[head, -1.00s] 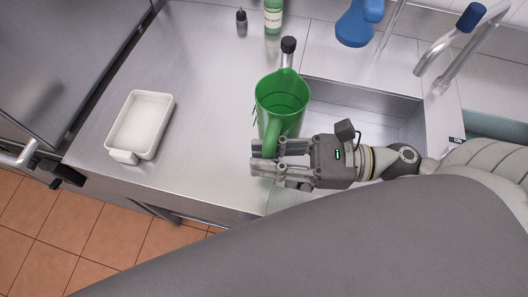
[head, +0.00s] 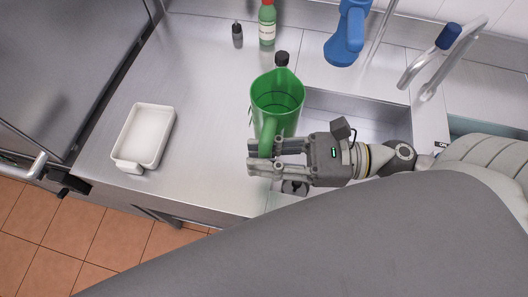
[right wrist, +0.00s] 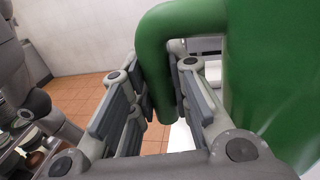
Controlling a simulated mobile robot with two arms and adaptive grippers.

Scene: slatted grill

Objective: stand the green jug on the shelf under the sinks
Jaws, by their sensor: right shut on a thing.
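The green jug (head: 277,100) is upright, its open top toward the head camera, over the counter at the left edge of the sink (head: 350,115). My right gripper (head: 262,158) is shut on the jug's handle, on the near side of the jug. In the right wrist view the handle (right wrist: 156,60) runs down between the two fingers, with the jug's body (right wrist: 275,70) at the right. Whether the jug's base touches the counter is hidden. The shelf under the sinks is not in view. My left gripper is not in view.
A white tray (head: 119,165) lies on the counter at the left. A green bottle with a red cap (head: 267,25), a small dark bottle (head: 237,36) and a black-capped bottle (head: 282,60) stand behind. The counter's middle left is clear.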

